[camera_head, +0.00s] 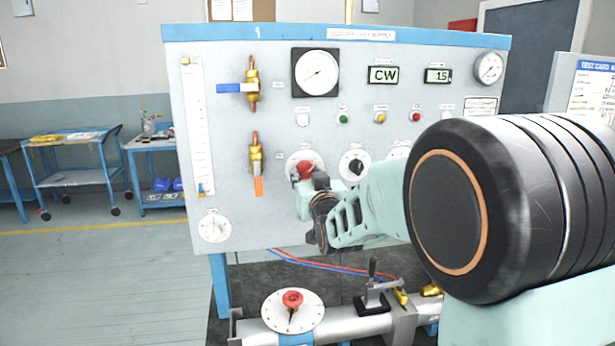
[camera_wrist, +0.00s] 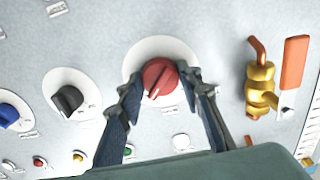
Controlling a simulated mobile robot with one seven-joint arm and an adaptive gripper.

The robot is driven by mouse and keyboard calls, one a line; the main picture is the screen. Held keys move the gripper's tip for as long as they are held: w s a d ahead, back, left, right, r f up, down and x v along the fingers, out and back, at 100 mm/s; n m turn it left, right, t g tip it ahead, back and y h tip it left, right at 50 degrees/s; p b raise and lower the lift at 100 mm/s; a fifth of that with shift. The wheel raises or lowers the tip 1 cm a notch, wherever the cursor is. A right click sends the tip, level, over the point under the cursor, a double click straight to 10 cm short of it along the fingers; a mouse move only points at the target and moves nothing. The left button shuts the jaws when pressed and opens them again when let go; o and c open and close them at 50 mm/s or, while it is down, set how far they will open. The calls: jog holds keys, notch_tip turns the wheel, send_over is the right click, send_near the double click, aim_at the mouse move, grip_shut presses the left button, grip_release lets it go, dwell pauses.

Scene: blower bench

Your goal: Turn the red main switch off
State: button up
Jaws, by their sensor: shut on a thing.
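The red main switch (camera_head: 304,169) is a round red knob on a white dial plate, on the upright test panel (camera_head: 270,210). In the wrist view the red knob (camera_wrist: 160,77) shows a pale pointer line slanting toward the lower left. My gripper (camera_head: 312,182) is at the knob, in front of the panel. In the wrist view my gripper (camera_wrist: 163,82) has one finger on each side of the knob, shut on it. The fingers hide part of the dial plate, and its markings are too small to read.
Beside the red switch are a black knob (camera_wrist: 68,98) and a blue knob (camera_wrist: 8,115). A brass valve with an orange handle (camera_wrist: 292,62) is close on the other side. Below the panel stands a pipe (camera_head: 345,329) with a red-knobbed dial (camera_head: 292,312).

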jog(key=shift+f+b, duration=0.15)
jog(key=shift+b, duration=0.15)
jog(key=n+b, duration=0.3)
jog(key=b, duration=0.1)
jog(key=shift+f, duration=0.15)
jog(key=n+b, duration=0.5)
jog(key=b, duration=0.1)
jog(key=n+b, duration=0.5)
jog(key=n, duration=0.1)
jog(key=shift+r+n+b, duration=0.2)
jog(key=shift+n+b, duration=0.1)
jog(key=shift+b, duration=0.1)
jog(key=shift+d+r+n+b, duration=0.1)
jog(key=shift+r+n+b, duration=0.1)
jog(key=shift+n+b, duration=1.2)
jog(key=shift+n, duration=0.3)
jog(key=o, duration=1.2)
jog(key=shift+c, duration=0.2)
